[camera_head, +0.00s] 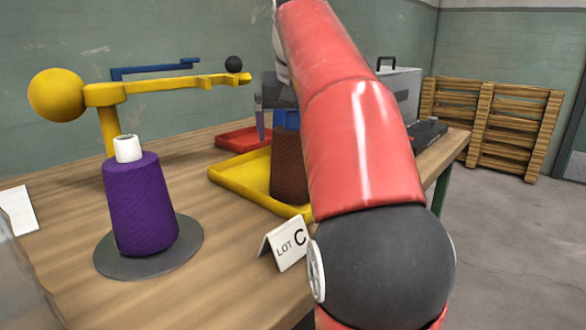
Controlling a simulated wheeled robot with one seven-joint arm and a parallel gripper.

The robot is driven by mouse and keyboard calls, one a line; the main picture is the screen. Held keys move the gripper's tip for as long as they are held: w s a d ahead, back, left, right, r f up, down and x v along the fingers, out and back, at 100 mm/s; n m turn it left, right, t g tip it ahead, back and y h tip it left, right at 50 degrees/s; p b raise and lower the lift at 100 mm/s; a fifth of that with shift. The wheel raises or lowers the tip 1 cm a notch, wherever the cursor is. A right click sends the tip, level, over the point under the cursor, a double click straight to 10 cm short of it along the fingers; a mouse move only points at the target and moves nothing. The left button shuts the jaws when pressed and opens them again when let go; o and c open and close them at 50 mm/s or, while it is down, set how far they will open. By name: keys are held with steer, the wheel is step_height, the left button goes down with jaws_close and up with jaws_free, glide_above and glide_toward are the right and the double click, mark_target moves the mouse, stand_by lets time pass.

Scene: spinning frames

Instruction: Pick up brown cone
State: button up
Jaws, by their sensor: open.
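My gripper (274,120) is partly hidden behind my arm. It is open, pointing down around the blue top, with one grey finger visible to the left of it. The other finger is hidden, and I cannot tell whether either touches the cone.
A purple cone (145,205) with a white top stands on a grey disc at the left. A yellow arm with a ball (56,95) rises behind it. A "LOT C" card (285,245) stands near the front edge. A red tray (236,139) lies behind the yellow one.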

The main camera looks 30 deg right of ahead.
steer(key=shift+r, duration=0.1)
steer(key=c, duration=1.9)
